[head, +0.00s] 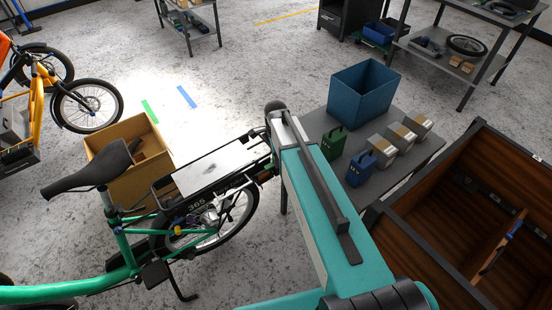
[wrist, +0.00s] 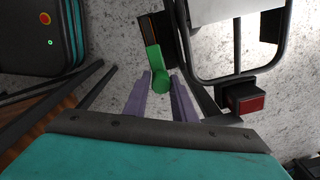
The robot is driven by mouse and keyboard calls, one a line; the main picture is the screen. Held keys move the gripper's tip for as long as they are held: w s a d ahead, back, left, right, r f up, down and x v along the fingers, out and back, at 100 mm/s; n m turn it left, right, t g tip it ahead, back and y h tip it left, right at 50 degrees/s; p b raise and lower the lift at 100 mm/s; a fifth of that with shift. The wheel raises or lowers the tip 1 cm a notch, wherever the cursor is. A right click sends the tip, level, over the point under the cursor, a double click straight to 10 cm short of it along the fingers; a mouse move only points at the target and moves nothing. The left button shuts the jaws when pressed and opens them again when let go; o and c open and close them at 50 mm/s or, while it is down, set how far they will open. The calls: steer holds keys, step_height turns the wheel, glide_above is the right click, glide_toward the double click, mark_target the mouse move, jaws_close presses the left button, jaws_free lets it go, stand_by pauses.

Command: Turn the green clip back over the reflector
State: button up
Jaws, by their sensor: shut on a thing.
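In the wrist view my gripper (wrist: 160,88) is shut on the rounded end of the green clip (wrist: 153,58), between two purple-grey fingers. The clip runs up from the fingers along a dark bar with an orange strip (wrist: 144,28). A red block in a black housing (wrist: 250,103), which may be the reflector or a lamp, sits to the right of the fingers on the rack frame. The clip is beside this red block, not over it. In the head view the green cargo bike (head: 118,240) stands at left; my arm hides the gripper and clip.
The black tubular rack (wrist: 196,45) with its pale plate is close to the fingers on the right. A grey table (head: 393,168) with a blue bin (head: 362,92) and small boxes stands right of my arm. A brown wooden cargo box (head: 470,205) is at far right.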

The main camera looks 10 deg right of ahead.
steer(key=o, duration=1)
steer(key=shift+a, duration=0.15)
steer(key=shift+r, duration=0.1)
steer(key=shift+s+a+r+b, duration=0.15)
steer(key=shift+r+b, duration=0.35)
steer(key=shift+r, duration=2.9)
steer(key=shift+s+d+r+b, duration=0.1)
steer(key=shift+r+b, duration=0.4)
steer(key=shift+r, duration=2.9)
